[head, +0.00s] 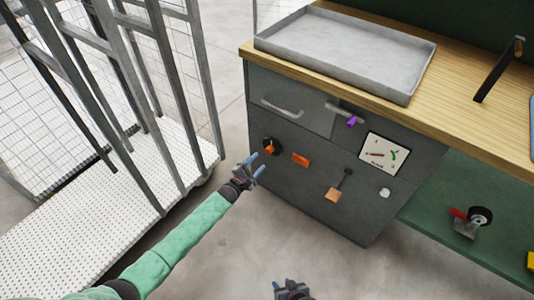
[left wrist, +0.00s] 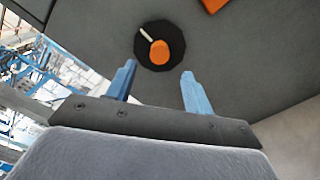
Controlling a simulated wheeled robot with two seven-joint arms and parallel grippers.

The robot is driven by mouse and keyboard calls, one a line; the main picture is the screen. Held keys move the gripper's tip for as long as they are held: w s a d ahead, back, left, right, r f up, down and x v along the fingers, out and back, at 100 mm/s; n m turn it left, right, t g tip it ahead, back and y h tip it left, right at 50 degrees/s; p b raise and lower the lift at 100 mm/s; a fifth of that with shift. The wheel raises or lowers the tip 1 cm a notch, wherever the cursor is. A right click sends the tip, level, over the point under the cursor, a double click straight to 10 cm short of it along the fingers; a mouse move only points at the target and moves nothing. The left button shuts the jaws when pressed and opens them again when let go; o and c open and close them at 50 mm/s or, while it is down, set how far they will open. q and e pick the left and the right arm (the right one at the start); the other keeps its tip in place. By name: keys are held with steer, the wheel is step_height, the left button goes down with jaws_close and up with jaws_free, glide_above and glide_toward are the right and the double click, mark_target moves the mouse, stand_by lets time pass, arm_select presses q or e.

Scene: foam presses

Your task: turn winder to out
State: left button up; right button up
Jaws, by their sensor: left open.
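An orange knob (head: 269,149) sits on a round black dial (head: 277,144) on the grey cabinet's front; it may be the winder, but I read no label. In the left wrist view the orange knob (left wrist: 159,52) is at the top middle, and a white pointer mark (left wrist: 146,34) points up and left on the black dial (left wrist: 176,40). My left gripper (head: 257,165) is open and empty, just in front of and below the dial; its blue fingers (left wrist: 158,70) point towards the knob, apart from it. My right gripper (head: 291,284) is low at the bottom edge, its fingers unclear.
The cabinet also carries an orange block (head: 301,159), a lever with an orange end (head: 334,194), a purple piece (head: 353,121), a gauge (head: 384,154) and a white button (head: 385,193). A metal tray (head: 345,50) lies on top. A mesh cart (head: 150,190) stands left.

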mark_target(268, 152)
arm_select(q)
steer(key=shift+x, duration=3.85)
steer(key=shift+c, duration=0.4)
steer(key=c, duration=0.9)
